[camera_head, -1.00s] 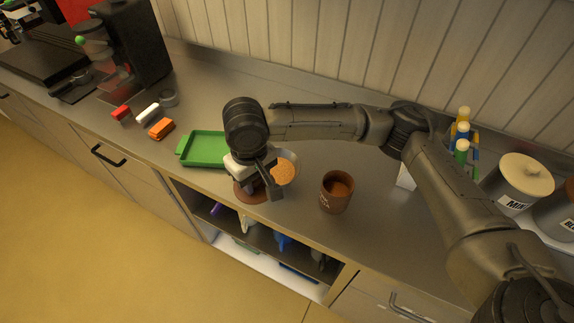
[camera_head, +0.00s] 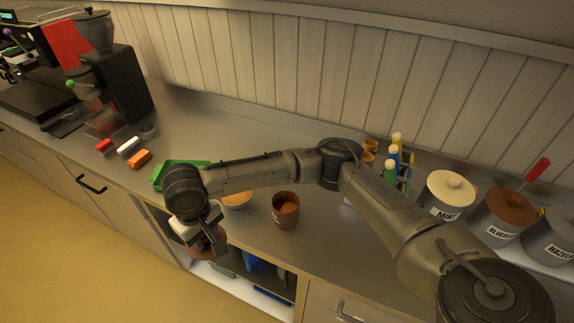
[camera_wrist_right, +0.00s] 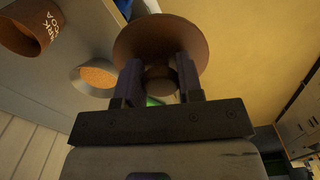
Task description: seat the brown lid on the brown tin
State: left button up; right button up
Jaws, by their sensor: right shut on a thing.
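My right gripper (camera_head: 208,243) is shut on the knob of the brown lid (camera_head: 203,253), near the counter's front edge. In the right wrist view, the lid (camera_wrist_right: 150,32) is a round brown disc, its knob between the two fingers (camera_wrist_right: 160,82). The brown tin (camera_head: 286,212) stands open and upright on the counter, to the right of the gripper, with brown contents inside. It also shows with pale lettering in the right wrist view (camera_wrist_right: 30,32). The lid is apart from the tin. My left gripper is not in view.
A bowl of orange-brown grains (camera_head: 238,203) lies between gripper and tin. A green tray (camera_head: 165,172) is partly behind my wrist. Bottles (camera_head: 394,160) stand behind. An open shelf is below the counter.

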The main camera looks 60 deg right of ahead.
pick_arm(q)
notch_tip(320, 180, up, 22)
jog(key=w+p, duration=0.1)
jog(key=p, duration=1.7)
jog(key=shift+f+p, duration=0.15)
jog(key=shift+p, duration=0.25)
pick_arm(e)
jog(key=s+d+m, duration=0.3)
jog(key=d, duration=1)
jog(key=s+d+m, duration=0.3)
jog(key=d, duration=1)
jog(key=shift+s+r, duration=0.15)
jog(key=shift+s, duration=0.2)
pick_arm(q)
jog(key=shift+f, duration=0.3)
pick_arm(e)
notch_tip(320, 180, down, 8)
jog(key=shift+r, duration=0.15)
jog(key=shift+a, duration=0.1)
pick_arm(q)
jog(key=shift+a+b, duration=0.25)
jog(key=shift+b, duration=0.1)
pick_arm(e)
jog(key=shift+f, duration=0.2)
